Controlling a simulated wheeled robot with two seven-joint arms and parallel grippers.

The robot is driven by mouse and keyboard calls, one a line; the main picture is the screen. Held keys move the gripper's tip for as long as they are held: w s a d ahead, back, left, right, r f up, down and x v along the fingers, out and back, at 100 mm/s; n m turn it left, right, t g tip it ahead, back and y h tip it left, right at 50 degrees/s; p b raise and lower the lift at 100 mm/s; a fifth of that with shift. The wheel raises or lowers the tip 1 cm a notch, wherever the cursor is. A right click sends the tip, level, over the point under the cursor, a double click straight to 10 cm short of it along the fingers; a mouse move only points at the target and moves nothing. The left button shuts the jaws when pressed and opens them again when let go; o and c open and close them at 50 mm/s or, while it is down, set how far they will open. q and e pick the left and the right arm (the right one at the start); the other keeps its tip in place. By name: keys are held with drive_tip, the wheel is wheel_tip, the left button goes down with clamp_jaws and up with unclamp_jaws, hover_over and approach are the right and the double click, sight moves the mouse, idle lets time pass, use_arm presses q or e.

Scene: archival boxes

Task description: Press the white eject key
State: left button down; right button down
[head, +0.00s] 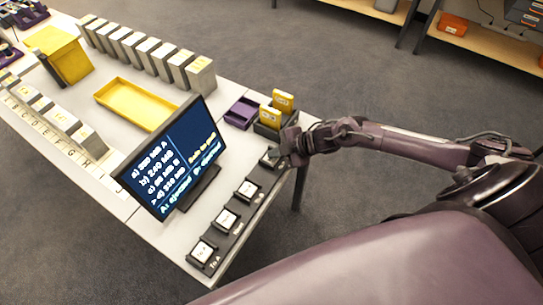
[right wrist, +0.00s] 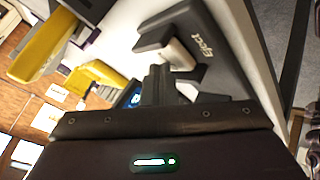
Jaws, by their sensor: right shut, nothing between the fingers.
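The eject key (right wrist: 181,54) is a pale key on a dark base lettered "Eject" (right wrist: 205,44) in the right wrist view. My right gripper (right wrist: 158,72) is shut and empty. Its fingertips are right at the key and hide part of it; I cannot tell whether they touch or press it. In the head view the right gripper (head: 279,157) is over the far end of the key row and covers most of that key. My left gripper is not in view.
Several white keys on dark bases, such as the nearest (head: 202,251), line the table edge. A monitor (head: 178,160) stands left of them. Beyond are a purple tray (head: 241,112), yellow cartridges (head: 283,100), a yellow tray (head: 137,104) and rows of grey boxes (head: 200,75).

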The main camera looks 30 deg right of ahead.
drive_tip(key=shift+r+p, duration=0.85)
wheel_tip(320, 180, up, 5)
drive_tip(key=p, duration=0.4)
drive_tip(key=shift+p, duration=0.35)
idle(0.5)
